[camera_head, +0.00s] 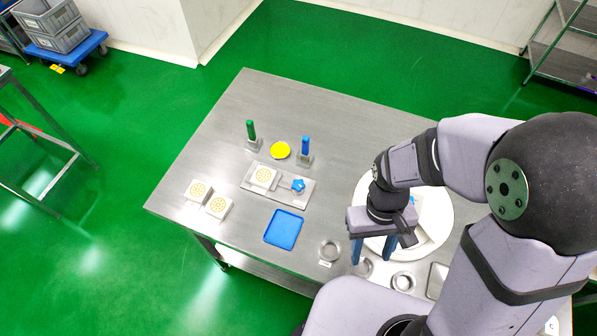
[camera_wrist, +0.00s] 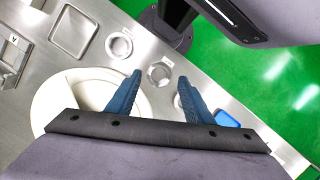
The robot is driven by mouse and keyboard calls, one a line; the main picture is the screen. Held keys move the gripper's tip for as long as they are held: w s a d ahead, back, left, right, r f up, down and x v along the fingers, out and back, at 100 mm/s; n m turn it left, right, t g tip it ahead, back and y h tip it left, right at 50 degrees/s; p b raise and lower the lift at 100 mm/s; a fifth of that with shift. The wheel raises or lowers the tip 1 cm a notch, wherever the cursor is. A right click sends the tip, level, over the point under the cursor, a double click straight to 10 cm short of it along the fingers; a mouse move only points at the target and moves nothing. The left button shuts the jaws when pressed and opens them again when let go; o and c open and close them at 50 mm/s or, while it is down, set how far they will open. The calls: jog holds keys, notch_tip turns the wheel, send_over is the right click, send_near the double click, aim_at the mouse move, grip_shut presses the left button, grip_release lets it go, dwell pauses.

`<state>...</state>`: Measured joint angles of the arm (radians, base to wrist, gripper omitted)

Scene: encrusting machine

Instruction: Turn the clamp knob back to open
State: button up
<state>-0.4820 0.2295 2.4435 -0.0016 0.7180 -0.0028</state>
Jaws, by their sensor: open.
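The clamp knob (camera_head: 298,185) is blue and star-shaped. It sits at the right end of a grey metal base plate (camera_head: 284,198), beside a white block (camera_head: 263,177) with a yellow patterned disc on its top. My gripper (camera_head: 371,257) is open and empty, with two blue fingers pointing down. It is to the right of and nearer than the knob, apart from it, over the near side of the table. The fingers also show spread in the wrist view (camera_wrist: 160,79). The knob cannot be made out in the wrist view.
A blue tray (camera_head: 283,229) lies before the base plate. Two white blocks (camera_head: 198,190) (camera_head: 219,206) stand left. Green (camera_head: 251,131) and blue (camera_head: 305,145) upright handles and a yellow disc (camera_head: 280,150) are behind. A large white round plate (camera_head: 437,201) and metal rings (camera_head: 330,250) lie near my gripper.

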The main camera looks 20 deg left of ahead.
jog(key=w+a+n+p, duration=0.2)
jog(key=a, duration=0.5)
jog(key=r+m+t+y, duration=0.2)
jog(key=m+t, duration=0.1)
jog(key=m, duration=0.5)
send_over(298, 184)
jog(key=shift+w+a+f, duration=0.15)
jog(key=shift+w+f, duration=0.05)
jog(key=m, duration=0.5)
jog(key=shift+s+g+h, duration=0.1)
jog(key=shift+g+h, duration=0.2)
jog(key=shift+f+p, duration=1.5)
jog(key=shift+f, duration=2.1)
jog(key=c, duration=1)
